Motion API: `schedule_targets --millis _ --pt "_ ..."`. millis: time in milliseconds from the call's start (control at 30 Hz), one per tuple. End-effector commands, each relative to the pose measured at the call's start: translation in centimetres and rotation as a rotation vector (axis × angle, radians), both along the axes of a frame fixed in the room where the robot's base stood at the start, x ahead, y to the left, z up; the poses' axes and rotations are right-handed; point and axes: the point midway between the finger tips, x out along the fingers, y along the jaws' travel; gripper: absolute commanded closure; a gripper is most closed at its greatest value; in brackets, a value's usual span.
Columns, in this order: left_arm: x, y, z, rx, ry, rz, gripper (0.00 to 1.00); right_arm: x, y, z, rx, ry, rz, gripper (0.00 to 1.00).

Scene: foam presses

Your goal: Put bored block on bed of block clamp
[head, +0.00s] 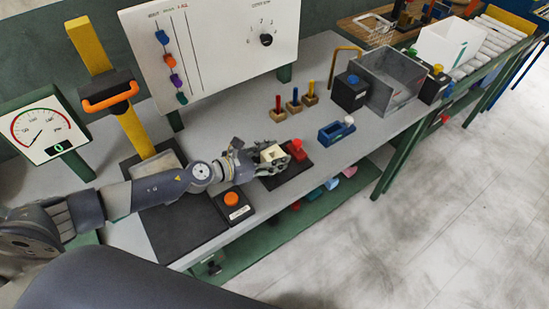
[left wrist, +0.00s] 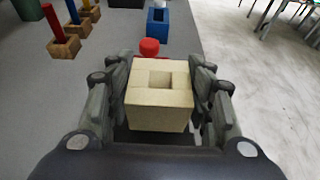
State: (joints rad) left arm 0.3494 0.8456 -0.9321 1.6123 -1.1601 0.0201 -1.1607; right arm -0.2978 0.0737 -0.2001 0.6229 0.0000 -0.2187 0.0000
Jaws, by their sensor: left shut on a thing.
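The bored block (head: 272,153) is a beige cube with a square hole in its top. My left gripper (head: 270,160) is shut on it, with a finger on each side, as the left wrist view shows (left wrist: 160,98). The block is over or on a black base plate (head: 284,173); I cannot tell if they touch. A red knob (head: 297,147) stands just beyond the block and also shows in the left wrist view (left wrist: 149,46). It seems to belong to a clamp on that plate, mostly hidden by block and gripper. My right gripper is not in view.
A blue fixture (head: 332,135) with a white knob stands farther right. Several wooden blocks with coloured pegs (head: 294,107) are behind. An orange button box (head: 233,204) and a yellow-posted press (head: 137,135) are near my left arm. The bench's front edge is close.

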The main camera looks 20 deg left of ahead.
Motion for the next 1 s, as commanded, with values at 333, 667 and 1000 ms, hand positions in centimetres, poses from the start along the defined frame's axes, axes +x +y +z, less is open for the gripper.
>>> schedule_targets --millis 333,667,1000 --pt "2.3 0.4 -2.0 -0.004 0.004 0.001 0.72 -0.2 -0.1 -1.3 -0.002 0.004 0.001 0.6" --pt "2.3 0.4 -3.7 0.0 0.0 -0.001 0.72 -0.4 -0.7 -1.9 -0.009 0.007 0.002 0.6" --pt "2.3 0.4 -4.1 0.0 0.0 -0.001 0.36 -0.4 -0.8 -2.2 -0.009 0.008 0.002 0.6"
